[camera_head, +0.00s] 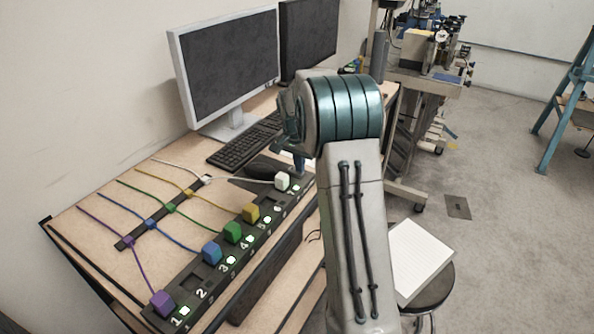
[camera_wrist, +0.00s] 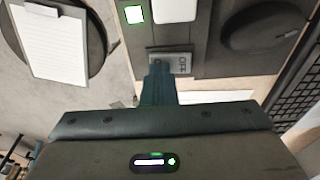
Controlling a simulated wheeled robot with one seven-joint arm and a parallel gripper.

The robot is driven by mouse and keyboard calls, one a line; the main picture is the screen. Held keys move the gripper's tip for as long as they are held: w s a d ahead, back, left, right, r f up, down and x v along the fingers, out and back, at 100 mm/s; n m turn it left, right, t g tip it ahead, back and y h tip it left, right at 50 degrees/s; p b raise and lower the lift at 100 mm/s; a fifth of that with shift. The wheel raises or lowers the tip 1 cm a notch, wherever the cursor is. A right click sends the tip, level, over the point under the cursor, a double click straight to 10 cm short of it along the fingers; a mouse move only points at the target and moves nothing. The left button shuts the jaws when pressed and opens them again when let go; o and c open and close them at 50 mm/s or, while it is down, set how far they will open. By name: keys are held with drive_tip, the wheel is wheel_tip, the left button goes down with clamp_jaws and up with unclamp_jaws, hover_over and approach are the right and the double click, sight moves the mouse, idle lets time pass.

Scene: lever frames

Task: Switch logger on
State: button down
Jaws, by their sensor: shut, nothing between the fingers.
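A long black strip with numbered places, seemingly the logger (camera_head: 188,284), lies along the desk's front edge. Coloured plugs sit on it, from a purple one (camera_head: 162,303) at the near end to a white one (camera_head: 282,181) at the far end. In the wrist view a grey switch (camera_wrist: 181,61) marked OFF sits on the black panel beside the white plug (camera_wrist: 174,10). My gripper (camera_wrist: 158,72) is shut and empty, its fingertips over the switch's left end, hiding part of it. I cannot tell whether they touch. In the head view my arm hides the switch.
A monitor (camera_head: 226,70), a keyboard (camera_head: 246,139) and a dark rounded object (camera_head: 267,166) are on the desk behind the strip. Coloured cables run to a black bar (camera_head: 134,237). A stool with a paper pad (camera_head: 424,257) stands right of the desk.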

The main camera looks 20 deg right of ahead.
wheel_tip(320, 180, up, 7)
drive_tip(key=p, duration=0.4)
drive_tip(key=shift+p, duration=0.4)
idle(0.4)
drive_tip(key=s+a+r+n, duration=0.3)
drive_tip(key=s+a+r, duration=0.2)
drive_tip(key=s+r, duration=0.25)
drive_tip(key=s+a+n+t, duration=0.1)
drive_tip(key=s+a+n, duration=0.2)
drive_tip(key=s, duration=1)
drive_tip(key=s+a+n+t+y, duration=0.1)
drive_tip(key=s+a+n, duration=0.2)
drive_tip(key=s, duration=1)
drive_tip(key=shift+s+a+n+t, duration=0.3)
drive_tip(key=shift+s+a+n, duration=0.1)
drive_tip(key=shift+n, duration=0.2)
